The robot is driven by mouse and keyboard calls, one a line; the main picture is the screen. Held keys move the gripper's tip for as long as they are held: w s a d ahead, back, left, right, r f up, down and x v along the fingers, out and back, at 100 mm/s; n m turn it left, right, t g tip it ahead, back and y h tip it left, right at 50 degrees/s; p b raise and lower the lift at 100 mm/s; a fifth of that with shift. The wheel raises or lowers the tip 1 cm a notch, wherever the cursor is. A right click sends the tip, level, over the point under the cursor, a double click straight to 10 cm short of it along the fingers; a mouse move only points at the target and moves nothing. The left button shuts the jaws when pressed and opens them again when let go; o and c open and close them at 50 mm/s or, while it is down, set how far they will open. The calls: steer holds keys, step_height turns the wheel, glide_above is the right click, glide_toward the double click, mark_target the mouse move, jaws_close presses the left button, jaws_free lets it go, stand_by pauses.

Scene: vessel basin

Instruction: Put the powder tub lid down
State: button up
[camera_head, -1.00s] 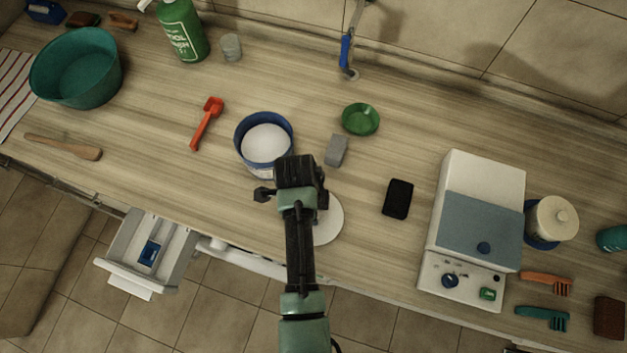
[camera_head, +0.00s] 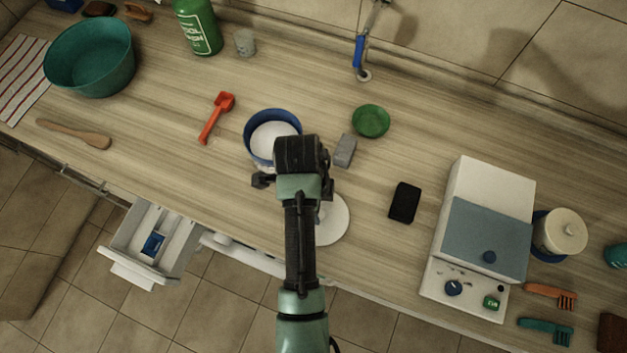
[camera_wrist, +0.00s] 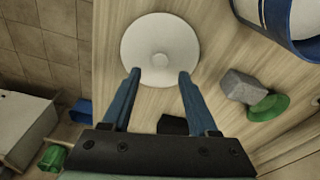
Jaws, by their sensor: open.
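The powder tub lid, a white disc with a small central knob, lies flat on the wooden counter near its front edge. In the head view the lid (camera_head: 334,222) is partly hidden by my arm; it shows whole in the wrist view (camera_wrist: 160,30). My gripper (camera_wrist: 160,76) is open, with its two blue fingers apart and nothing between them. Their tips appear over the lid's near rim, either side of the knob's line; I cannot tell the height gap. The blue powder tub (camera_head: 249,133), filled with white powder, stands uncovered behind my gripper, partly hidden by it.
A grey block (camera_head: 345,151), a green dish (camera_head: 371,121) and a black slab (camera_head: 404,202) lie right of the tub. A red scoop (camera_head: 217,116) lies left. A white machine (camera_head: 485,240) stands farther right. An open drawer (camera_head: 150,245) juts out below the counter.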

steer(key=w+r+n+t+y, duration=0.1)
steer(key=w+r+n+t, duration=0.6)
steer(key=r, duration=1)
steer(key=w+r+n+t, duration=0.2)
steer(key=w+r+t, duration=0.4)
steer(key=w+r, duration=0.75)
steer(key=s+r+n+t, duration=0.3)
steer(key=r+t, duration=0.1)
steer(key=r, duration=0.9)
steer(key=s+r+n+t, duration=0.25)
steer(key=r+t, duration=0.25)
steer(key=r, duration=0.9)
steer(key=s+d+r+n+t, duration=0.1)
steer(key=s+r+n+t, duration=0.3)
steer(key=s+r, duration=0.7)
steer(key=shift+r+t, duration=0.8)
steer(key=shift+s+n, duration=0.1)
steer(key=shift+n, duration=0.15)
